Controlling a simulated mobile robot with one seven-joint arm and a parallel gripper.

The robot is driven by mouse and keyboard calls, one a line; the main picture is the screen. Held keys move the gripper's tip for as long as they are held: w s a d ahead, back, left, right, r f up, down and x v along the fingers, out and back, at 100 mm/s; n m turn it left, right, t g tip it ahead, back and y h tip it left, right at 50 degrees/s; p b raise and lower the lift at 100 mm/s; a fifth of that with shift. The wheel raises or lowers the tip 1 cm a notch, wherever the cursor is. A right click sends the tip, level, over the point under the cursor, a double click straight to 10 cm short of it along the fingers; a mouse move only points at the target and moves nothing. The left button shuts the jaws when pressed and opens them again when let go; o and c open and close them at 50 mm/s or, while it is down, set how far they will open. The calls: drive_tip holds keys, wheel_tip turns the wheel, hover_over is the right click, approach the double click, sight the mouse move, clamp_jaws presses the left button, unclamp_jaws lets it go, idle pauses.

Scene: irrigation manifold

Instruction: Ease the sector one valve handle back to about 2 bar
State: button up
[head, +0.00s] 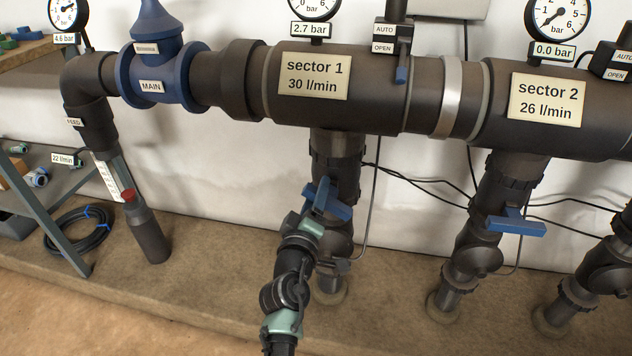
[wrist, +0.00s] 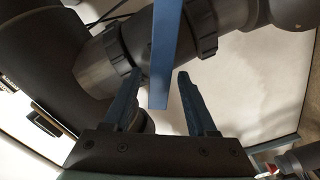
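The sector one valve has a blue lever handle (head: 339,210) on the pipe below the "sector 1" sign (head: 314,76). The readout (head: 311,29) above that sign shows 2.7 bar; its gauge is cut off at the top edge. My gripper (head: 322,196) is at this handle and partly hides it. In the wrist view the blue handle (wrist: 166,55) comes down from the top edge, its end between my two fingers (wrist: 159,77). The fingers stand apart, with a visible gap on each side of the handle.
The sector 2 handle (head: 515,226) stands to the right; its readout (head: 554,51) shows 0.0 bar. The blue MAIN valve (head: 160,65) is at the left, with the 4.6 bar readout (head: 65,39) beyond it. Thin black cables (head: 410,178) run along the wall behind the pipes.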

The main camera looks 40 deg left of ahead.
drive_tip(key=p+v, duration=0.2)
drive_tip(key=v, duration=1.1)
drive_tip(key=shift+p, duration=0.35)
idle(2.7)
drive_tip(key=w+d+r+m+t+h, duration=0.2)
drive_tip(key=w+d+r+m+t, duration=0.3)
drive_tip(key=r, duration=0.6)
drive_tip(key=w+d+r+m+t+h, duration=0.1)
drive_tip(key=d+r+m+h, duration=0.15)
drive_tip(key=d+r, duration=0.5)
drive_tip(key=w+d+r+m+t+h, duration=0.15)
drive_tip(key=d+r+m, duration=0.3)
drive_tip(key=r, duration=0.65)
drive_tip(key=d+r+m+t+h, duration=0.2)
drive_tip(key=d+r, duration=0.4)
drive_tip(key=r, duration=0.3)
drive_tip(key=s+d+r+m+t+h, duration=0.1)
drive_tip(key=s+d+r+m, duration=0.1)
drive_tip(key=s+d+r, duration=0.3)
drive_tip(key=s+d+r+m+t+h, duration=0.1)
drive_tip(key=s+d+r+m+t, duration=0.2)
drive_tip(key=r, duration=0.5)
wheel_tip(320, 180, up, 38)
drive_tip(key=s+n+g+p, duration=0.1)
drive_tip(key=p, duration=3.8)
drive_tip(key=shift+a, duration=0.2)
